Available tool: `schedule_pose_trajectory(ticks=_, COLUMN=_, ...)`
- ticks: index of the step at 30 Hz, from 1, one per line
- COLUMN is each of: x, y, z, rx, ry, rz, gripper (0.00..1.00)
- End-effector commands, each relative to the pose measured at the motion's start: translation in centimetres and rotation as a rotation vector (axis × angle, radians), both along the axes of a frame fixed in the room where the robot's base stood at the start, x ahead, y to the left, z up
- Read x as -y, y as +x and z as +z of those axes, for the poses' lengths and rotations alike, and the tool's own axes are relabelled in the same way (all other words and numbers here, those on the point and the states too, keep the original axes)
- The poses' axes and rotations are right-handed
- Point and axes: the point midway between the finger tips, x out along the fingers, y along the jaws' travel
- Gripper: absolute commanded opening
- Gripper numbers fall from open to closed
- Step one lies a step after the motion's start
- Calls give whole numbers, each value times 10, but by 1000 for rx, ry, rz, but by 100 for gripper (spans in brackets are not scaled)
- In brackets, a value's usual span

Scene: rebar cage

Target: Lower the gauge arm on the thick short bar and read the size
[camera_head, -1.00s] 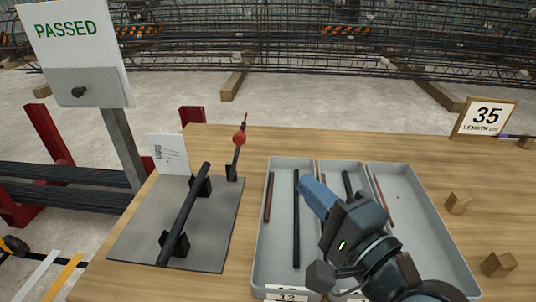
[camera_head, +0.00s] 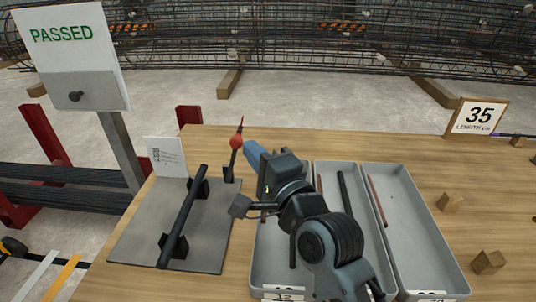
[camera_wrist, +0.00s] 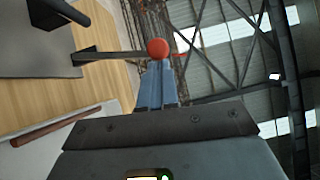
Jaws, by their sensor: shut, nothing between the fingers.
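The thick short bar (camera_head: 182,216) is dark and rests across two black supports on a grey plate (camera_head: 134,240) at the left of the table. The gauge arm (camera_head: 233,160) stands raised at the plate's far right corner, with a red ball (camera_head: 236,142) and a pointed red tip. My gripper (camera_head: 251,150) is shut and empty, its blue fingers just right of the red ball. In the wrist view the ball (camera_wrist: 158,48) sits right at the ends of the blue fingers (camera_wrist: 157,88); I cannot tell whether they touch.
A white printed card (camera_head: 166,156) stands behind the plate. Grey trays (camera_head: 432,262) holding several bars lie to the right, partly under my arm. A PASSED board (camera_head: 70,55) stands at left.

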Motion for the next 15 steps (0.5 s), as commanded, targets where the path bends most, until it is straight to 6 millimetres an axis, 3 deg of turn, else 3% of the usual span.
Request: schedule_pose_trajectory(ticks=15, x=-2, y=1, z=3, rx=0, ry=-14, rz=0, gripper=0)
